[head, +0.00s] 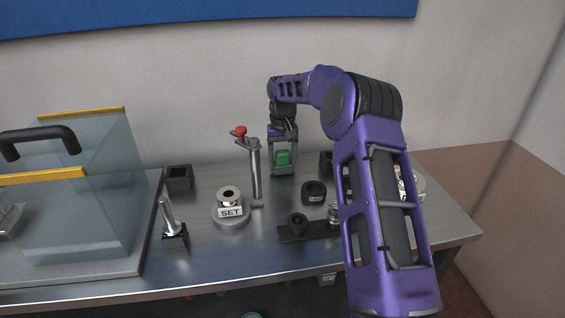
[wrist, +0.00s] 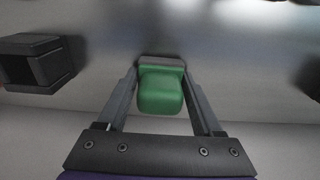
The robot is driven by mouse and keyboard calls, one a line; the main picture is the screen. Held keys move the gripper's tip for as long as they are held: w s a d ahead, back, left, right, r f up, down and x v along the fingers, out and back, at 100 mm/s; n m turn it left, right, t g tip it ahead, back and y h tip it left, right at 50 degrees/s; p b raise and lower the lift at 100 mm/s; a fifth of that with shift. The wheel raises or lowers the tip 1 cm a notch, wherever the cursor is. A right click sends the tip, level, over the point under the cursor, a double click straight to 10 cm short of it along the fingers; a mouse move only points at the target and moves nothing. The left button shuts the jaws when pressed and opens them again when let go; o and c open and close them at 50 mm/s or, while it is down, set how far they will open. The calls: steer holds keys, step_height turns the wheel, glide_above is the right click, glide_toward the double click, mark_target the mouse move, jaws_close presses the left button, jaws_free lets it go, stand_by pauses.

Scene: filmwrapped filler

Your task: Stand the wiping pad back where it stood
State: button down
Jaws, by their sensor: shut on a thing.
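The wiping pad is a green block (head: 283,157) with a grey base. It is at the back of the steel table, near the wall. My gripper (head: 283,163) points down and is shut on the green block, with one finger on each side. The wrist view shows the green block (wrist: 160,92) between the two fingers, its grey base (wrist: 162,62) beyond it. The pad looks upright and close to the table top. I cannot tell whether its base touches the table.
A metal post with a red knob (head: 241,131) stands left of the pad. A dark square holder (head: 180,178) is further left, and another dark holder (head: 326,160) is close on the right. A ring (head: 314,190) and a SET-labelled piece (head: 230,211) lie in front. A glass enclosure (head: 95,200) fills the left.

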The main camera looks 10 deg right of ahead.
mark_target(282, 152)
steer(key=shift+f, duration=0.1)
steer(key=shift+c, duration=0.2)
jaws_free()
step_height(282, 152, up, 12)
steer(key=shift+f+p, duration=0.1)
steer(key=shift+p, duration=0.85)
steer(key=shift+r, duration=0.2)
steer(key=shift+s, duration=0.1)
